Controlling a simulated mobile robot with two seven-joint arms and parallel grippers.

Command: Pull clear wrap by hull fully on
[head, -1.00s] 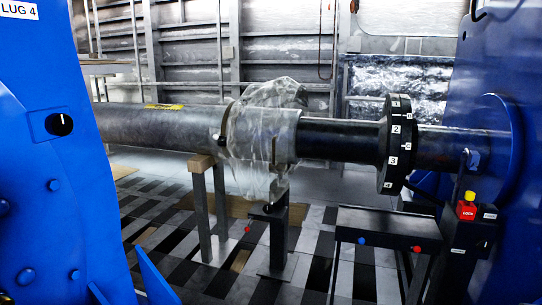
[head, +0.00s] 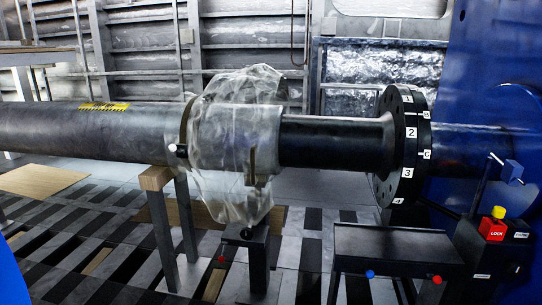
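The clear wrap (head: 240,125) is a crumpled, see-through sleeve around the shaft, left of the picture's middle. Its loose film stands up above the shaft and hangs below it. A dark strap or handle (head: 252,165) shows on its front, and a band with a pale-ended knob (head: 178,150) is at its left edge. The thick grey shaft (head: 80,135) runs in from the left, and a thinner dark shaft part (head: 330,143) is bare between the wrap and the numbered black flange (head: 400,145). Neither of my grippers is in view.
A wood-topped stand (head: 157,178) and a dark stand (head: 247,234) are under the shaft. A dark table (head: 390,240) with blue and red knobs stands at front right, beside a lock box (head: 493,228). A blue housing (head: 500,70) fills the right.

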